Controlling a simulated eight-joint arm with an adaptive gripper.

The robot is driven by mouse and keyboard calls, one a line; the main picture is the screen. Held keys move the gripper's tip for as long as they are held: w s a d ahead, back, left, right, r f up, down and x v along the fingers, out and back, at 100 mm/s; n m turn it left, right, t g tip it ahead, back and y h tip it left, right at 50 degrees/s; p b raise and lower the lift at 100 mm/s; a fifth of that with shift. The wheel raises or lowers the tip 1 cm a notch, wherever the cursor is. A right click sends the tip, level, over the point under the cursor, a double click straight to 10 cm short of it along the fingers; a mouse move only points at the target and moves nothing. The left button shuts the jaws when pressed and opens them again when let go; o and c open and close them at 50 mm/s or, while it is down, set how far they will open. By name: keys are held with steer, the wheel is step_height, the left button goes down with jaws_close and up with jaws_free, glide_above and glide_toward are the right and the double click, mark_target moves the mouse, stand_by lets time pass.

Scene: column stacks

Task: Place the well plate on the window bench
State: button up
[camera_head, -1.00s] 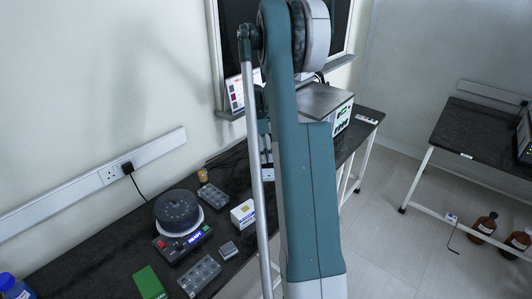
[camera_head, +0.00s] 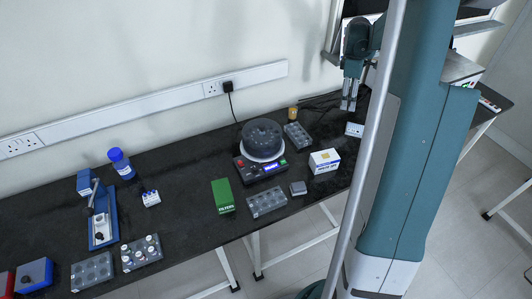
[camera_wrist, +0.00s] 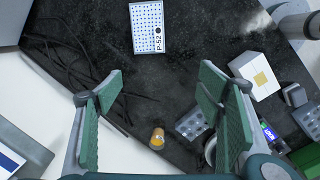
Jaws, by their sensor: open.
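The well plate, a white plate with blue dots marked P-52 (camera_wrist: 147,27), lies flat on the black bench, ahead of my gripper in the wrist view. In the head view it shows as a small white and blue piece (camera_head: 355,130) beside my arm. My gripper (camera_head: 349,104) is above the right part of the bench. In the wrist view my gripper (camera_wrist: 163,82) has its green fingers wide apart with nothing between them. The black bench (camera_head: 190,165) runs along the wall, and part of the window shows above its right end.
A white box (camera_head: 324,161), grey racks (camera_head: 267,202), a round dark device (camera_head: 262,139) and a green box (camera_head: 222,196) stand farther left in the head view. Dark cables (camera_wrist: 75,65) lie left of the plate.

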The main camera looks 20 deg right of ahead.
steer(key=s+a+r+m+t, duration=0.15)
steer(key=a+r, duration=0.35)
steer(key=a, duration=0.5)
steer(key=s+a+r+m+t, duration=0.1)
steer(key=s+a+r, duration=0.3)
steer(key=a, duration=0.6)
steer(key=s+a+r+m+t, duration=0.1)
steer(key=a+r, duration=0.5)
steer(key=a, duration=0.3)
steer(key=s+a+f+m+t, duration=0.1)
steer(key=s+a+m+t, duration=0.1)
steer(key=s+a, duration=0.6)
steer(key=s+a+f+m+t+y, duration=0.1)
steer(key=s+a+m+t, duration=0.1)
steer(key=s+a, duration=0.7)
steer(key=a, duration=0.5)
steer(key=shift+s+a+y, duration=0.25)
steer(key=shift+a+y, duration=0.05)
steer(key=shift+a, duration=0.05)
